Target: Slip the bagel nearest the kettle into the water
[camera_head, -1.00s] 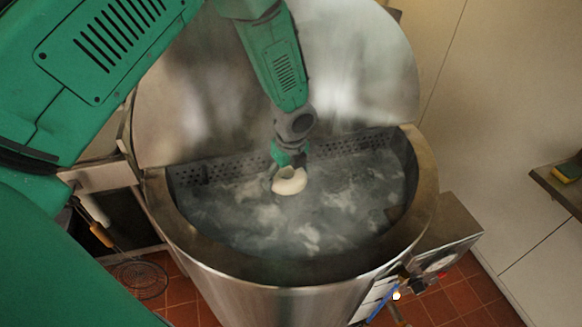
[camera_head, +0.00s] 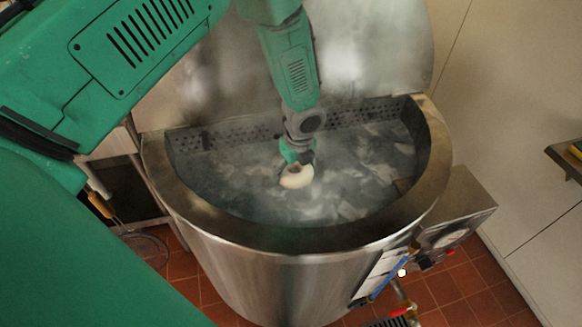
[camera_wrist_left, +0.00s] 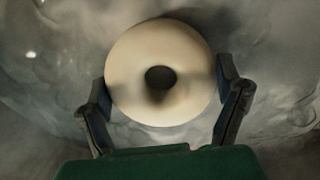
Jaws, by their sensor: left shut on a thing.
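A pale dough bagel (camera_head: 297,178) is held by my left gripper (camera_head: 296,163) over the kettle's water. In the left wrist view the bagel (camera_wrist_left: 180,50) sits between the two dark fingers of the left gripper (camera_wrist_left: 165,92), its round face and hole toward the camera. The gripper is shut on its sides. The steel kettle (camera_head: 270,238) is wide and round, full of moving, steaming water (camera_head: 235,180). Whether the bagel's lower edge touches the water I cannot tell. My right gripper is not in view.
The kettle's raised lid (camera_head: 375,55) stands behind the arm. A perforated strip (camera_head: 235,132) lines the kettle's back wall. A shelf with a sponge (camera_head: 576,150) is at the far right.

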